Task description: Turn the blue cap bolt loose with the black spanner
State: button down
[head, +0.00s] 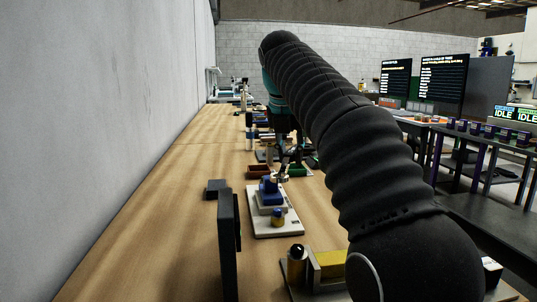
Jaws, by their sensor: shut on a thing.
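A pale base plate (262,222) lies on the wooden bench, in front of my gripper. A blue block-like part (268,187) stands on a light block at its far half. I cannot tell which of these blue parts is the cap bolt. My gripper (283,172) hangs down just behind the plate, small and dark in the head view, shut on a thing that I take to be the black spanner. The spanner's outline, and whether it touches a bolt, cannot be made out.
A dark upright panel (229,245) and a small dark block (215,188) stand left of the plate. A yellow block (328,263) on a fixture lies nearer. The bench's left strip is clear, beside a wall.

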aim_at(293, 162)
jog(key=shift+s, duration=0.1)
jog(key=shift+s+a, duration=0.1)
jog(key=shift+s, duration=0.05)
notch_tip(293, 162, down, 4)
jog(key=b, duration=0.2)
jog(key=shift+b, duration=0.3)
jog(key=shift+s+r+m+p, duration=0.1)
jog(key=shift+r+m+p, duration=0.15)
jog(key=shift+p, duration=0.25)
jog(key=shift+s+d+m+h+p, duration=0.15)
jog(key=shift+d+m+h+p, duration=0.2)
jog(key=shift+d+m, duration=0.15)
jog(key=s+d+m+g+h, duration=0.1)
jog(key=s+m, duration=0.1)
jog(key=m, duration=0.1)
jog(key=s+d+m+g, duration=0.1)
jog(key=s+d+m, duration=0.1)
jog(key=m, duration=0.2)
jog(key=s+d+m+g+h+p, duration=0.1)
jog(key=s+d+m, duration=0.1)
jog(key=m, duration=0.2)
jog(key=shift+s+d+f+h, duration=0.15)
jog(key=shift+s+f+h, duration=0.05)
jog(key=shift+f+h, duration=0.15)
jog(key=shift+f, duration=0.25)
